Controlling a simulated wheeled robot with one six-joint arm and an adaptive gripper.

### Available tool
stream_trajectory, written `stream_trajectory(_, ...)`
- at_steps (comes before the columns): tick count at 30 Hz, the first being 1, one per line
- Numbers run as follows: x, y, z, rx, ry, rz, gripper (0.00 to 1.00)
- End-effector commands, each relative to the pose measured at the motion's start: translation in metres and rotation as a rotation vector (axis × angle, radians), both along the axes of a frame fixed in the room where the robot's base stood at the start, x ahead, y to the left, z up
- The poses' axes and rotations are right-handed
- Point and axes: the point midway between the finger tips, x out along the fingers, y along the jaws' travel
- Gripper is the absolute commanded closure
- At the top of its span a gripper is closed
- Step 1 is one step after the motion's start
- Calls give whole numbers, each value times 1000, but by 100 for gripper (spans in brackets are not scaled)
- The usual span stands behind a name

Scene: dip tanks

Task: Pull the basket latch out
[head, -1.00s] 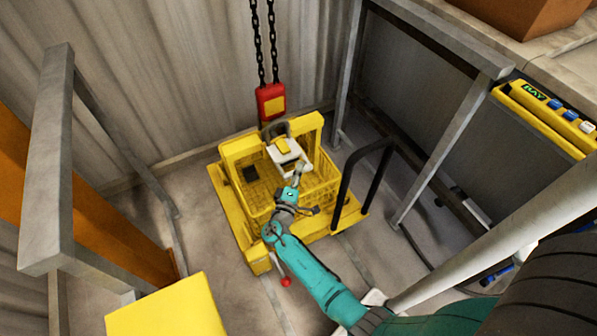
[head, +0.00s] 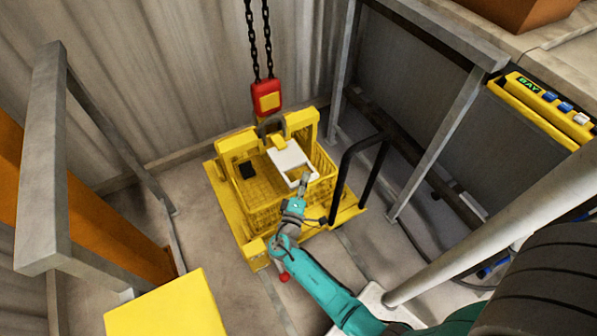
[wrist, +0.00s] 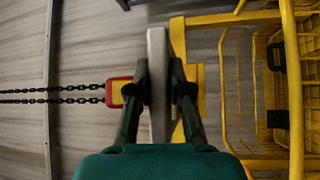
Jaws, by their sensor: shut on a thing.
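The basket latch, a flat white plate (head: 286,158) with a rectangular opening, shows above the yellow wire basket (head: 240,205). My gripper (head: 305,180) is at its near edge. In the wrist view, my gripper (wrist: 160,92) is shut on the plate (wrist: 158,50), seen edge-on between both fingers. The basket mesh shows through the plate's opening in the head view. A small yellow block (head: 278,141) on the basket's far crossbar stands at the plate's far edge; I cannot tell whether they touch.
A red hoist block (head: 266,98) hangs on two black chains, with a grey hook below it at the basket's far bar. A black tube rail (head: 343,180) stands right of the basket. Grey posts flank both sides. A yellow box (head: 165,305) is front left.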

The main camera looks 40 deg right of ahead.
Motion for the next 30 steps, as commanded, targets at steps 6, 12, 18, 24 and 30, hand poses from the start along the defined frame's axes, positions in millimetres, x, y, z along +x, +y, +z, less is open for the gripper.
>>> stream_trajectory(6, -11, 3, -1, 2, 2, 2, 100)
stream_trajectory(12, -10, 3, -1, 2, 2, 2, 100)
stream_trajectory(18, -10, 3, -1, 1, 2, 1, 55)
stream_trajectory(24, -10, 3, 0, 1, 2, 1, 55)
stream_trajectory(30, -14, 12, -2, 1, 1, 2, 55)
